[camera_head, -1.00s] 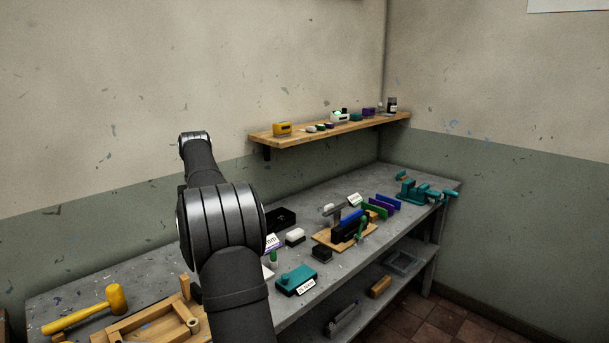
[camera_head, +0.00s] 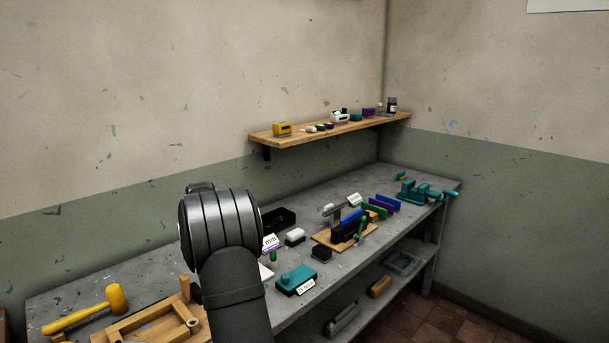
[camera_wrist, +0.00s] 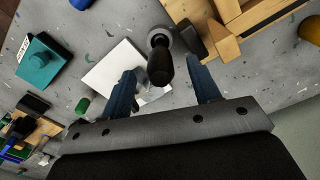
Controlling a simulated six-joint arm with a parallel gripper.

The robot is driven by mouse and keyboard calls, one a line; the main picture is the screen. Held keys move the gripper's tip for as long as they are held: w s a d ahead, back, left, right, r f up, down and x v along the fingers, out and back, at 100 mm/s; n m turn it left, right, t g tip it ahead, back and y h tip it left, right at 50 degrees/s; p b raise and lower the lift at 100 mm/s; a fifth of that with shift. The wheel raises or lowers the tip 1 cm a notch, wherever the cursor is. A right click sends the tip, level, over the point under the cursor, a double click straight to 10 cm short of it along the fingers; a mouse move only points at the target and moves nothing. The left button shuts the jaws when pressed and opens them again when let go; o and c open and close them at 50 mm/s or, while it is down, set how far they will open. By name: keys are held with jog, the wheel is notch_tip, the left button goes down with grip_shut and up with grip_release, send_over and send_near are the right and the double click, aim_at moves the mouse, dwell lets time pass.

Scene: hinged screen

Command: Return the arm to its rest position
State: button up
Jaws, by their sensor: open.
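My gripper (camera_wrist: 165,90) shows in the wrist view with its two blue fingers spread apart and nothing held between them. Beyond the fingertips a tool with a dark handle (camera_wrist: 160,65) stands over the bench, beside a white sheet or plate (camera_wrist: 115,68); I cannot tell exactly what the tool is. In the head view my arm rises in front of the bench, and its rounded joint hides part of the bench. The gripper itself is hidden behind the arm in that view.
The grey bench (camera_head: 155,290) carries a wooden frame (camera_head: 140,325), a yellow mallet (camera_head: 90,308), a teal block (camera_head: 296,278), a black tray (camera_head: 280,220) and a teal vise (camera_head: 420,190). A wooden shelf (camera_head: 330,130) with small items hangs above.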

jog(key=shift+r, duration=2.2)
notch_tip(320, 180, down, 7)
jog(key=shift+f, duration=0.2)
notch_tip(320, 180, up, 12)
jog(key=shift+r, duration=0.15)
dwell(0.5)
